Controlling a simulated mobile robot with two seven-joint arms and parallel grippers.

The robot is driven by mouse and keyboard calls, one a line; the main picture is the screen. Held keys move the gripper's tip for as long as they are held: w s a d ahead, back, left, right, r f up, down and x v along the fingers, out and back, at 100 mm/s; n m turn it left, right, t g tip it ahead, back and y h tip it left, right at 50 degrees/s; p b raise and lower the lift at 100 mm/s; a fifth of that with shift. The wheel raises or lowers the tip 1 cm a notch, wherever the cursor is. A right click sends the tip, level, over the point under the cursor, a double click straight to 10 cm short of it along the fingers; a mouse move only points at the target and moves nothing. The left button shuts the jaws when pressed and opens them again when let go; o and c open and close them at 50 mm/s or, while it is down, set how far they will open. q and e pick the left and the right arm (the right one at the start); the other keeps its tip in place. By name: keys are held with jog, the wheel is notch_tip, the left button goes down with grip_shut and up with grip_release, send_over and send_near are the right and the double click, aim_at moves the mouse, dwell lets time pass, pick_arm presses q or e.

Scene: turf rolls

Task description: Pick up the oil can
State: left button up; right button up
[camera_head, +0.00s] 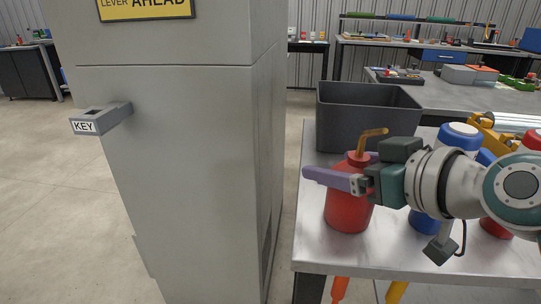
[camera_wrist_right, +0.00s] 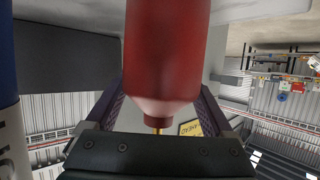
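The oil can (camera_head: 348,211) is red with an orange-yellow bent spout and stands upright on the metal table. My right gripper (camera_head: 345,170) reaches across from the right, with one purple finger in front of the can's upper body and the other mostly hidden behind it. In the right wrist view the red can (camera_wrist_right: 167,55) appears upside down between the two spread purple fingers. It sits slightly right of centre, with a thin gap at the left finger. The gripper looks open around the can; contact on the right side is unclear. My left gripper is not in view.
A dark grey bin (camera_head: 365,112) stands behind the can. A tall grey cabinet (camera_head: 165,170) with a KEY holder (camera_head: 100,119) is left of the table (camera_head: 400,262). The table's front is clear.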

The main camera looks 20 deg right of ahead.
jog(key=c, duration=1.2)
jog(key=shift+c, duration=0.2)
